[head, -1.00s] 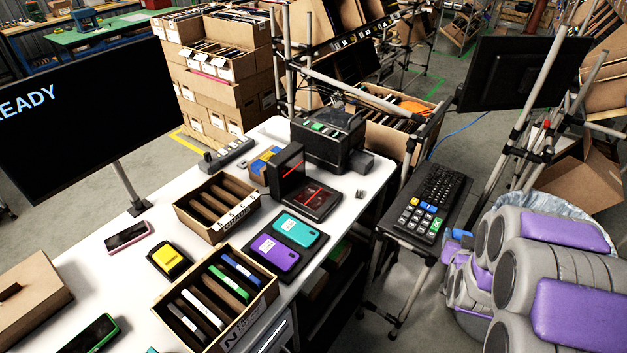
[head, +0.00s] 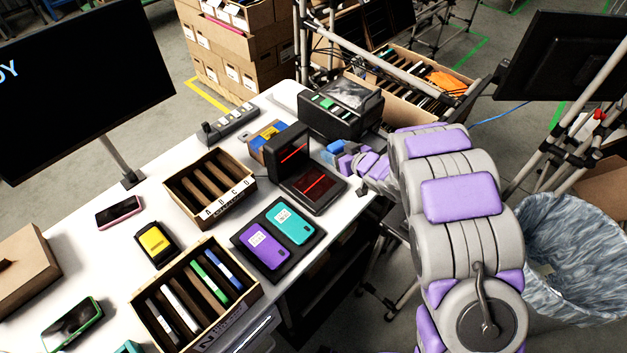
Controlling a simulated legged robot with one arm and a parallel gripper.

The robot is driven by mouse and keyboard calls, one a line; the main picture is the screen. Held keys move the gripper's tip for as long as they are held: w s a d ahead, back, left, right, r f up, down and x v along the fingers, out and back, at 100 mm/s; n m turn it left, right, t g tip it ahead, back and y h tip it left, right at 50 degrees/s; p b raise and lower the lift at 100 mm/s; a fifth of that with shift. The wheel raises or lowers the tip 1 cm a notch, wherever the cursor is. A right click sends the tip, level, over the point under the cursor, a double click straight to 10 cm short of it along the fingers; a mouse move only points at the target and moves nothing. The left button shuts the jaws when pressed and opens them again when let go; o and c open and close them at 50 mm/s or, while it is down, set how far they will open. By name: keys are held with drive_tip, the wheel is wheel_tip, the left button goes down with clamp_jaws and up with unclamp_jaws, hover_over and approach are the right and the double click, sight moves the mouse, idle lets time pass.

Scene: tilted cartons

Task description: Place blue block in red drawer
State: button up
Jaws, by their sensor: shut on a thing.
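My gripper (head: 345,158) has purple fingers and is at the far right side of the white table, beside the black scanner with red lines (head: 316,188). It is shut on a small blue block (head: 334,147), held near the table's edge; the fingers partly hide it. I cannot make out a red drawer in this view. A grey drawer front (head: 255,335) shows at the table's near edge, cut off by the frame.
A black printer (head: 340,108) stands behind the gripper. A pad with purple and teal phones (head: 278,238), a lettered box (head: 210,188) and a slotted carton (head: 195,297) crowd the white table (head: 120,260). A lined bin (head: 568,255) stands at right.

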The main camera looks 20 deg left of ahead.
sight(314, 183)
drive_tip(key=s+a+f+n+g+y, duration=0.2)
drive_tip(key=s+a+n+g, duration=0.15)
drive_tip(key=a, duration=0.25)
drive_tip(key=shift+m+t, duration=0.45)
wheel_tip(314, 183, down, 9)
drive_tip(key=shift+s+f+b, duration=0.1)
drive_tip(key=shift+f+b, duration=0.1)
drive_tip(key=shift+b, duration=0.75)
drive_tip(key=o, duration=1.1)
drive_tip(key=shift+c, duration=0.2)
drive_tip(key=shift+r, duration=0.1)
drive_tip(key=p+v, duration=0.1)
drive_tip(key=v, duration=1.1)
drive_tip(key=shift+r+p, duration=0.15)
drive_tip(key=shift+p, duration=0.2)
